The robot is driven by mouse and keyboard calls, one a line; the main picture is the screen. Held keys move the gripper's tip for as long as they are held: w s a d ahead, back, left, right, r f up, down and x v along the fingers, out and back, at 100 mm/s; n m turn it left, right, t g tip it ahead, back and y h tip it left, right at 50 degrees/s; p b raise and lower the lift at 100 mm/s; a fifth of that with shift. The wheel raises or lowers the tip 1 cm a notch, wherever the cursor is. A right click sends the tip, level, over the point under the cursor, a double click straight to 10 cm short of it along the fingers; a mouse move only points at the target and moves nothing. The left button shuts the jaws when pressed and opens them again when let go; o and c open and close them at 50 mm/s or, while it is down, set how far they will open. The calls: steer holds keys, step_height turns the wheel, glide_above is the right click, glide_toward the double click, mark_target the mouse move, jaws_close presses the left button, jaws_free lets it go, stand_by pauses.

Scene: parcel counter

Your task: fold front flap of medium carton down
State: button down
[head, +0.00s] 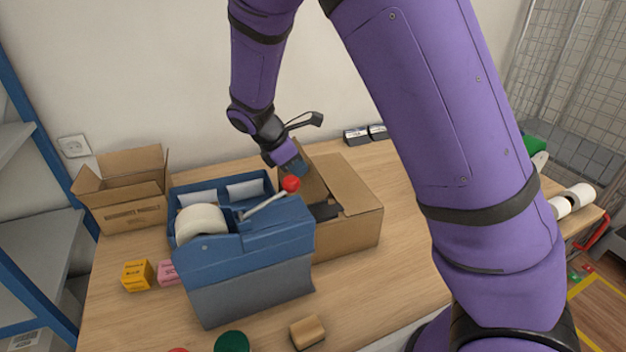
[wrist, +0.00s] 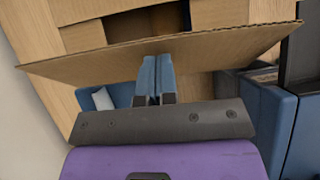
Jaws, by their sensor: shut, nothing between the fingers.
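The medium carton (head: 347,236) is a brown box standing on the counter behind and right of a blue tape dispenser. Its top is partly open, with a dark gap; a flap on the right (head: 351,188) lies roughly flat. Another flap (head: 312,184) stands up at the left, beside my gripper (head: 300,168). In the wrist view, this flap (wrist: 85,66) runs across the picture, with the carton's opening beyond it. My gripper's blue fingers (wrist: 156,80) are shut and empty, with their tips at the flap's face; I cannot tell whether they touch.
The blue dispenser (head: 245,258), with a red-knobbed lever (head: 291,184), stands close to the carton. A smaller open carton (head: 131,213) is at the left. Yellow (head: 137,275) and pink (head: 169,272) boxes and a tan block (head: 307,332) lie in front. White rolls (head: 578,196) sit far right.

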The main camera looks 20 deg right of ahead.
steer(key=d+f, duration=0.2)
steer(key=d, duration=0.1)
steer(key=shift+s+f, duration=0.1)
steer(key=shift+f, duration=0.3)
steer(key=shift+x, duration=1)
steer(key=shift+a+f, duration=0.15)
steer(key=shift+f, duration=0.05)
step_height(320, 180, up, 9)
glide_above(310, 174)
steer(key=w+d, duration=0.2)
steer(key=shift+s+a, duration=0.15)
steer(key=shift+a, duration=0.1)
